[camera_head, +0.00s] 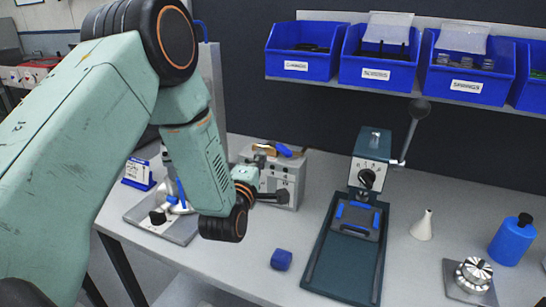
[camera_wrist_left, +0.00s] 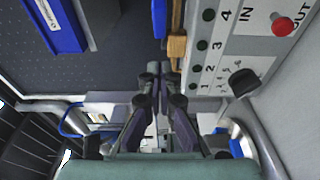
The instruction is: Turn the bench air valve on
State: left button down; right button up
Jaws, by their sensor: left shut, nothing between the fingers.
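A light grey box (camera_head: 289,176) stands at the back of the bench. In the left wrist view its panel (camera_wrist_left: 229,52) has several dark round ports numbered 1 to 4, IN and OUT lettering, a red knob (camera_wrist_left: 283,26) and a black knob (camera_wrist_left: 242,82). Which part is the air valve I cannot tell. My left gripper (camera_head: 283,197) is shut and empty in front of the box; its fingertips (camera_wrist_left: 160,72) show beside the panel, apparently apart from it. My forearm hides part of the box's left side.
A dark green press (camera_head: 341,255) with a lever stands right of the box. A blue block (camera_head: 281,259) lies in front. A white cone (camera_head: 422,226), blue bottle (camera_head: 512,239) and metal part (camera_head: 473,275) stand at right. Blue bins (camera_head: 378,72) hang above. A grey plate (camera_head: 178,228) lies left.

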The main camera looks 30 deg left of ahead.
aim_at(278, 150)
pick_arm(q)
jog(key=w+d, duration=0.2)
jog(key=w, duration=0.1)
jog(key=shift+d, duration=0.4)
jog(key=shift+w, duration=0.1)
jog(key=shift+a, duration=0.2)
jog(key=shift+w+d+f, duration=0.1)
jog(key=shift+d, duration=0.15)
jog(key=shift+a, duration=0.2)
